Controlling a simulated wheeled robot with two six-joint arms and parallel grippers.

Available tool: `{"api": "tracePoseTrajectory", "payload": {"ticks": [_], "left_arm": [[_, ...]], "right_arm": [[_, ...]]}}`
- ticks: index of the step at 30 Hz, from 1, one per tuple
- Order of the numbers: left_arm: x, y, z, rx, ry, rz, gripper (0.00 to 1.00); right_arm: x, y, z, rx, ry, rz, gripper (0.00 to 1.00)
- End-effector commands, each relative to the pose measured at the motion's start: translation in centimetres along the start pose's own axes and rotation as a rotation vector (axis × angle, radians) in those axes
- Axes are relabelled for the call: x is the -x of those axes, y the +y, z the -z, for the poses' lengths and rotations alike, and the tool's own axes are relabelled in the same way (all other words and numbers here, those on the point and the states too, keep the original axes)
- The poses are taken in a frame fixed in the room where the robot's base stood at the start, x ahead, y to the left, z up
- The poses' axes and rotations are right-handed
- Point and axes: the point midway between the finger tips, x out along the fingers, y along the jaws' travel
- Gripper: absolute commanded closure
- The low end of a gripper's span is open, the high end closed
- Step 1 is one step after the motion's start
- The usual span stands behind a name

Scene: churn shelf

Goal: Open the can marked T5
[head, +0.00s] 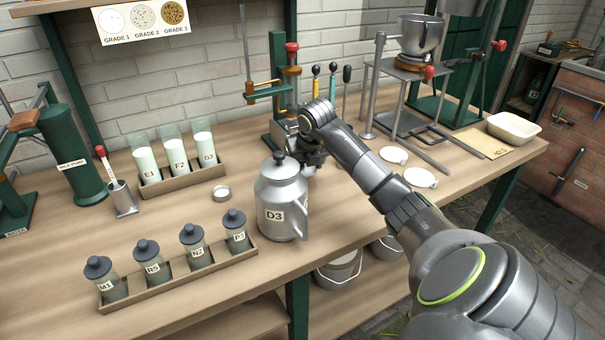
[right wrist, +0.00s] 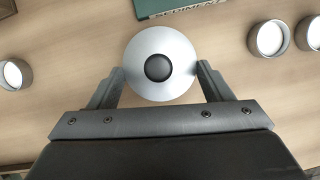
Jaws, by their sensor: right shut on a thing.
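My right gripper (head: 306,160) is just behind and to the right of the neck of a grey metal can (head: 270,191) marked D3, which stands upright with a dark knob on top. In the right wrist view the gripper (right wrist: 160,82) is shut on a round metal lid (right wrist: 160,45) with a dark knob, one finger on each side. I cannot tell which can this lid belongs to. D3 hides the fingertips in the head view. No T5 mark is readable in either view. My left gripper is out of view.
A rack (head: 190,274) of several small dark-capped jars stands left of D3. Three white-filled glasses stand in a rack (head: 185,183) behind. A green stand (head: 281,75) is behind my gripper. White discs (head: 421,177) lie right of my arm.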

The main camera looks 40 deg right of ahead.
Motion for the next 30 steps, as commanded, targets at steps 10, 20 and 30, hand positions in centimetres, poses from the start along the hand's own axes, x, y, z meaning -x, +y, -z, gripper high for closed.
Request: {"api": "tracePoseTrajectory", "payload": {"ticks": [10, 20, 30], "left_arm": [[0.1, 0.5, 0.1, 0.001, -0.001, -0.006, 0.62], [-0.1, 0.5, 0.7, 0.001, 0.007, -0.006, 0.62], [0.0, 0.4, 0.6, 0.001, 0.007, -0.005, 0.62]], "right_arm": [[-2.7, 0.0, 1.1, 0.0, 0.0, 0.0, 0.53], [-2.9, 0.0, 1.2, 0.0, 0.0, 0.0, 0.14], [-2.9, 0.0, 1.2, 0.0, 0.001, 0.0, 0.06]]}}
